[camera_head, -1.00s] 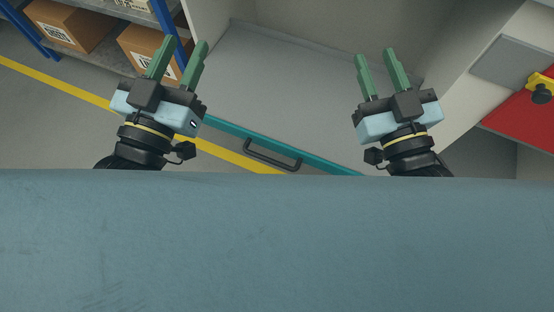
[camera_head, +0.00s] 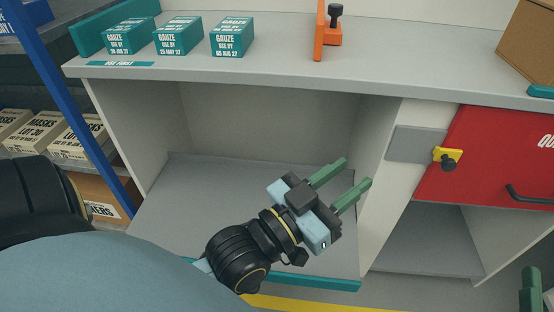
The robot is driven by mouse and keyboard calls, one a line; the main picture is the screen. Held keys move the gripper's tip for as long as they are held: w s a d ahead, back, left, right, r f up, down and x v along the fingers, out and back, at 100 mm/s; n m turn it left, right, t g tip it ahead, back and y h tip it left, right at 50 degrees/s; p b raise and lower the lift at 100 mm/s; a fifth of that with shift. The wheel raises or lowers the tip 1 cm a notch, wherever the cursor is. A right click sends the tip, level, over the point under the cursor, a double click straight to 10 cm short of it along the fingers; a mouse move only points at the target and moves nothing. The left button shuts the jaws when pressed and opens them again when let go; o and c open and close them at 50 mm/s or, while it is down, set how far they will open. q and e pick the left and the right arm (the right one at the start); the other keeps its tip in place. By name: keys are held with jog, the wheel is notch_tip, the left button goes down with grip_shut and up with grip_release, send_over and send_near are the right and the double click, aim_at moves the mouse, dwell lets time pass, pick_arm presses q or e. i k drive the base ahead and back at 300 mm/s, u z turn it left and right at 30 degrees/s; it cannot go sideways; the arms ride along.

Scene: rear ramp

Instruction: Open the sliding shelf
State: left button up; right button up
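The sliding shelf (camera_head: 185,200) is a grey board low in the open bay of the white cabinet. It appears to reach forward past the bay's side wall. Its teal front edge (camera_head: 320,284) shows at the bottom, partly covered by my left arm. The shelf's handle is not visible. My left gripper (camera_head: 355,172) is above the right part of the shelf, its green fingers apart with nothing between them, pointing to the upper right. My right gripper (camera_head: 530,288) shows only as a green finger at the lower right corner; its opening cannot be judged.
The grey counter (camera_head: 280,65) above the bay carries several teal gauze boxes (camera_head: 178,36), an orange stand (camera_head: 320,30) and a cardboard box (camera_head: 527,45). A red drawer (camera_head: 490,165) with a yellow latch (camera_head: 447,157) is at right. A blue-framed rack (camera_head: 65,100) stands at left.

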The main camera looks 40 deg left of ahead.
aim_at(195, 196)
jog(key=z, duration=1.1)
jog(key=k, duration=1.2)
jog(key=u, duration=1.55)
jog(key=i, duration=0.5)
